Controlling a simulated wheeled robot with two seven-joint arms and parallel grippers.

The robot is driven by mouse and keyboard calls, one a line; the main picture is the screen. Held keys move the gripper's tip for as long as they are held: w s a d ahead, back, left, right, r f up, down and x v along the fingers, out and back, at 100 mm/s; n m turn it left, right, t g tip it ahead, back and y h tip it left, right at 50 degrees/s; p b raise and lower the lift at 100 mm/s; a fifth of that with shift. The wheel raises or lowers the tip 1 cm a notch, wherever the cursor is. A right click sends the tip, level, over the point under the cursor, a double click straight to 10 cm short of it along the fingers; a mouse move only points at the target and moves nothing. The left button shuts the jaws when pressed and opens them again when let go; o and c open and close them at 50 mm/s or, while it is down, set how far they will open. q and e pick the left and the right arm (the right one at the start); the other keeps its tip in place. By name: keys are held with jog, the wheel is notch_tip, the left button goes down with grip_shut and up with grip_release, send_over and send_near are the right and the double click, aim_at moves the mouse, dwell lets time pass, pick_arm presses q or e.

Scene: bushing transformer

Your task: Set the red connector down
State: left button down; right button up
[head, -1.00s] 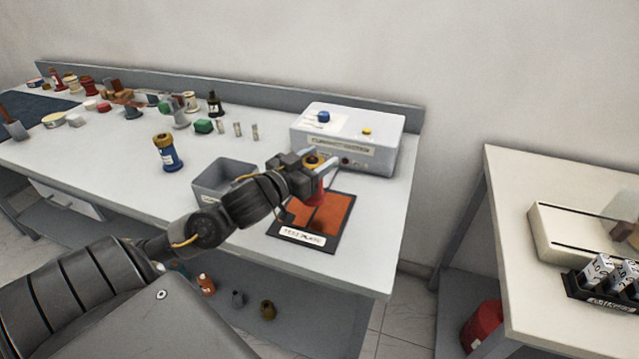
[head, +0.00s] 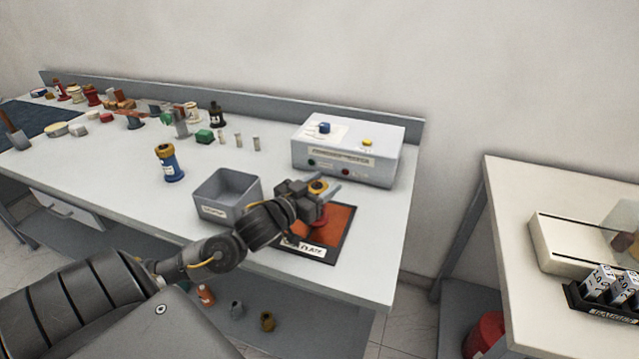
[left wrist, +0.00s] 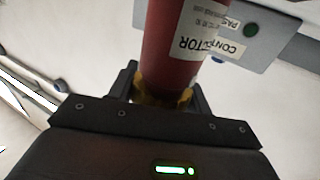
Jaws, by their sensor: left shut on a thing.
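The red connector (head: 321,218) has a gold top and a red body, partly hidden by my gripper in the head view. My left gripper (head: 320,191) is shut on its gold top part and holds it upright over the orange test plate (head: 337,232). The connector's base is at or just above the plate; I cannot tell whether it touches. In the left wrist view the red connector (left wrist: 178,40) with its white label extends away from the left gripper (left wrist: 165,92). My right gripper is not in view.
A grey open bin (head: 226,207) stands left of the plate, and a blue bushing (head: 170,166) stands beyond it. A white tester box (head: 348,150) with buttons is behind the plate. Several small parts stand at the back left. The table's front edge is close to the plate.

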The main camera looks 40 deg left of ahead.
pick_arm(q)
jog(key=c, duration=0.9)
grip_release()
jog(key=shift+c, duration=0.2)
jog(key=o, duration=0.3)
jog(key=s, duration=1.2)
jog(key=shift+a, duration=0.35)
